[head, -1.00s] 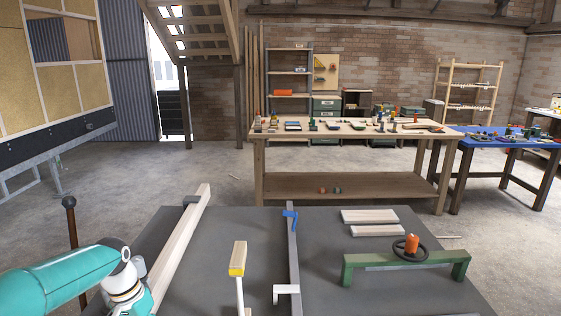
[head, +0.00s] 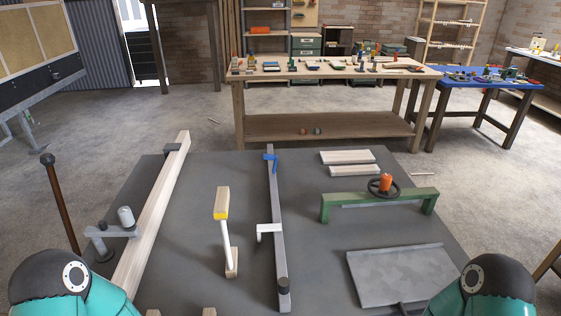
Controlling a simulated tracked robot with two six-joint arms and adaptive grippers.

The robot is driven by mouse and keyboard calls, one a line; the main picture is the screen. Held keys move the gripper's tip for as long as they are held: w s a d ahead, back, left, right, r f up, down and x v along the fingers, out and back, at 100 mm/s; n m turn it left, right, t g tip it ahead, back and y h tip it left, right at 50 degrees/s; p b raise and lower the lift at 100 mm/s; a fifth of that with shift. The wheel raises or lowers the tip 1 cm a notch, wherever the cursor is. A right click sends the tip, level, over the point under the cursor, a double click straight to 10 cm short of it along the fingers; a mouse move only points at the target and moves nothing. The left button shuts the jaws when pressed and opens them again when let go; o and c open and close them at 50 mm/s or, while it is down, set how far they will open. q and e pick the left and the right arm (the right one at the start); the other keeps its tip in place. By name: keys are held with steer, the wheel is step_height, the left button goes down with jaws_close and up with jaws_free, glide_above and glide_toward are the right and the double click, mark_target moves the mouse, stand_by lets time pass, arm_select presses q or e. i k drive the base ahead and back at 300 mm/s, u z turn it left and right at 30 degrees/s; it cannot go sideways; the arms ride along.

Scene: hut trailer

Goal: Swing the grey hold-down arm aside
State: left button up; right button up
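What looks like the grey hold-down arm (head: 112,232) is at the left of the dark bench top in the head view. It is a short flat bar on a dark post, with an upright grey cylinder (head: 126,217) near its right end. That end reaches the long pale timber (head: 158,208); I cannot tell whether it touches it. The timber lies lengthwise along the bench's left side. Teal links of both my arms show in the bottom corners. Neither of my grippers is in view.
A wood-and-yellow-topped lever (head: 222,203), a grey rail (head: 276,210) with a blue clamp, a green bracket (head: 380,203) and a grey plate (head: 400,275) occupy the bench (head: 310,236). A dark-knobbed rod (head: 62,200) stands at left. A wooden workbench (head: 320,75) stands behind.

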mark_target(103, 230)
steer(key=z, duration=1.95)
steer(key=i, duration=0.1)
steer(key=u, duration=4.95)
steer(key=i, duration=0.1)
steer(key=z, duration=2.85)
steer(key=k, duration=0.7)
steer(key=u, duration=0.15)
